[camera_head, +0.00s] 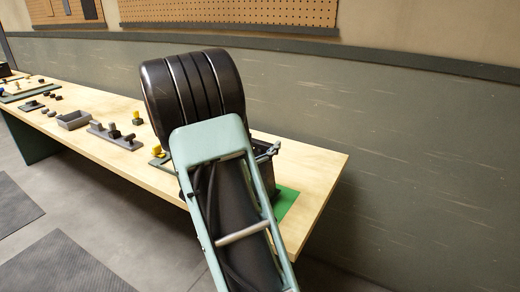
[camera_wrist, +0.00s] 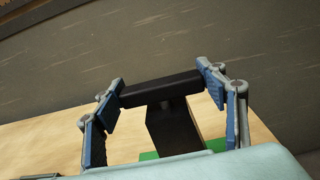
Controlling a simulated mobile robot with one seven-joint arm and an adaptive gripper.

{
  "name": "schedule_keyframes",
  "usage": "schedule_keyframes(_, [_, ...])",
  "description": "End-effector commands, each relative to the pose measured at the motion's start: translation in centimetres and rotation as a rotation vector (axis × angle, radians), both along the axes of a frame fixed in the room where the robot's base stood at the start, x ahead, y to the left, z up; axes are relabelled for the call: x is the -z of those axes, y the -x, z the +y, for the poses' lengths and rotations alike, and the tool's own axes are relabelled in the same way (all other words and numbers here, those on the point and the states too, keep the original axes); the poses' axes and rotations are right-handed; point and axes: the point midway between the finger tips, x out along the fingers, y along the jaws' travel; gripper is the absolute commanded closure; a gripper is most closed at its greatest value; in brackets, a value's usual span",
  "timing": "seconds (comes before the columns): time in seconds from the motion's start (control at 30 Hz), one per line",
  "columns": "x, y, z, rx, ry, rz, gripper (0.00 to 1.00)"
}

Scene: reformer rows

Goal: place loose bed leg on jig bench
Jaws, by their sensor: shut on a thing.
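My gripper (camera_wrist: 162,88) is shut on a black bed leg, its two blue-padded fingers at the ends of the leg's dark crossbar (camera_wrist: 160,90). A thick black block (camera_wrist: 175,130) of the leg hangs below the bar. In the head view, part of the dark leg (camera_head: 265,165) shows beside my arm, which hides most of it and the gripper. The leg is over a green mat (camera_head: 286,202) near the right end of the wooden jig bench (camera_head: 318,170). The mat also shows in the wrist view (camera_wrist: 215,145). I cannot tell whether the leg touches it.
On the bench to the left are a grey holder with dark knobs (camera_head: 115,135), a grey tray (camera_head: 74,120), a yellow-topped part (camera_head: 138,118) and several small parts. A wall stands behind the bench. The bench's right end is bare. Dark mats (camera_head: 65,265) lie on the floor.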

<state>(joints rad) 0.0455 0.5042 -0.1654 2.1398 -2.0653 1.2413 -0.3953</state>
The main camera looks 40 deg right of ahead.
Motion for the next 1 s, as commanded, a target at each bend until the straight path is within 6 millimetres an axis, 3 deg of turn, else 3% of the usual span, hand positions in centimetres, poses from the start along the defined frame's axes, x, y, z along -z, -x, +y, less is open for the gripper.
schedule_keyframes(0.1, [1.3, -0.1, 0.0, -0.002, 0.004, -0.001, 0.93])
schedule_keyframes(0.5, [1.8, -0.1, 0.1, -0.001, 0.004, -0.004, 0.93])
schedule_keyframes(0.53, [2.1, -0.1, 0.1, -0.002, 0.000, 0.000, 0.34])
schedule_keyframes(0.7, [2.0, 0.0, 0.1, -0.002, -0.001, 0.001, 0.17])
schedule_keyframes(1.0, [1.8, 0.0, 0.1, -0.002, 0.000, 0.000, 0.17])
